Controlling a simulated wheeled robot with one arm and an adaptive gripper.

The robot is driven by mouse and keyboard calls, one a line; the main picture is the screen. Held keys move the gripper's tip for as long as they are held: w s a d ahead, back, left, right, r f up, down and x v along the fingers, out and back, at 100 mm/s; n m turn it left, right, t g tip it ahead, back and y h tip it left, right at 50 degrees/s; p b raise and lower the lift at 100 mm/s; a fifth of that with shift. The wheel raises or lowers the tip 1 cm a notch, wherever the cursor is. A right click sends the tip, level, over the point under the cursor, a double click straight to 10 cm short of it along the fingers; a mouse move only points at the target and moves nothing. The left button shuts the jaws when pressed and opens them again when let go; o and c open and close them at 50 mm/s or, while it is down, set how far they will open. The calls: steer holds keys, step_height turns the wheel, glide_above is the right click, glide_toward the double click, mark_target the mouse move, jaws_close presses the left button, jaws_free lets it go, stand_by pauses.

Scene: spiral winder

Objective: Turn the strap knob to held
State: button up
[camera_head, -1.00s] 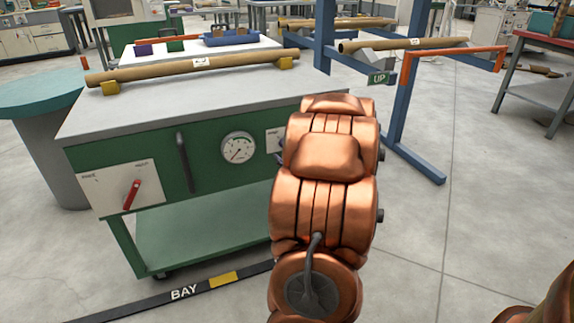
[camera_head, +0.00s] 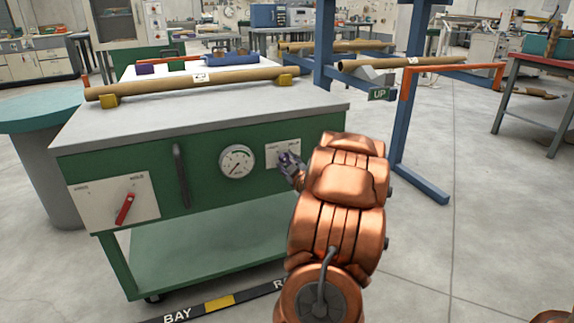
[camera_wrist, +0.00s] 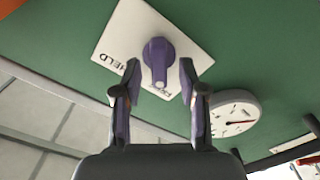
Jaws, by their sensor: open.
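The strap knob (camera_wrist: 158,55) is purple and sits on a white plate (camera_wrist: 180,28) on the green cart front. In the wrist view the plate reads HELD at its left. A second word under the knob's end is mostly hidden. The knob's narrow end points down in that view, towards this second word, not at HELD. My gripper (camera_wrist: 158,76) is open, with one finger on each side of the knob's lower end and visible gaps. Contact cannot be seen. In the head view my gripper (camera_head: 292,168) is at the right-hand plate (camera_head: 272,150), covering part of it.
The cart front also carries a round gauge (camera_head: 237,162), a dark vertical handle (camera_head: 181,175) and a red lever (camera_head: 126,208) on another plate. A long brown tube (camera_head: 190,82) lies on yellow supports on top. A blue frame (camera_head: 405,115) stands at the right.

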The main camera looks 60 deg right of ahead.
steer(key=shift+w+d, duration=0.15)
steer(key=shift+w, duration=0.1)
jaws_close()
stand_by(0.3)
